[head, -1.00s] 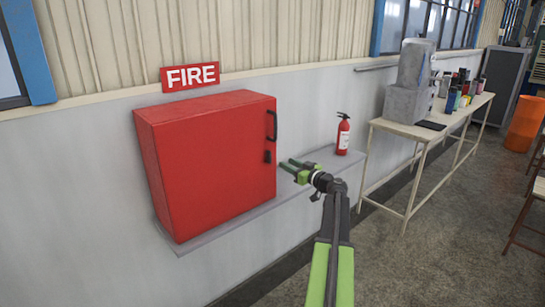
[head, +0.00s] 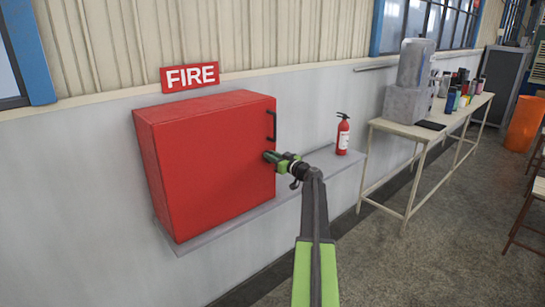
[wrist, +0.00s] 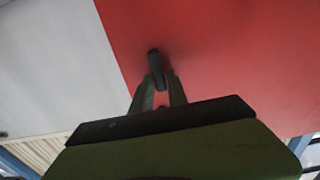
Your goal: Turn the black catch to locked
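The black catch (wrist: 156,68) is on the front of the red cabinet door (head: 215,165), below a black handle (head: 271,126). In the head view my gripper (head: 269,156) covers the catch. In the wrist view my gripper (wrist: 160,85) has one finger on each side of the catch, with red door showing between the fingers lower down. The fingertips are close to the catch, but whether they press on it is unclear. The catch looks roughly in line with the door's edge.
The cabinet stands on a grey ledge (head: 310,181), below a FIRE sign (head: 190,77). A red extinguisher (head: 343,134) stands on the ledge to the right of my gripper. Further right is a table (head: 405,128) with bottles and cans. The floor in front is free.

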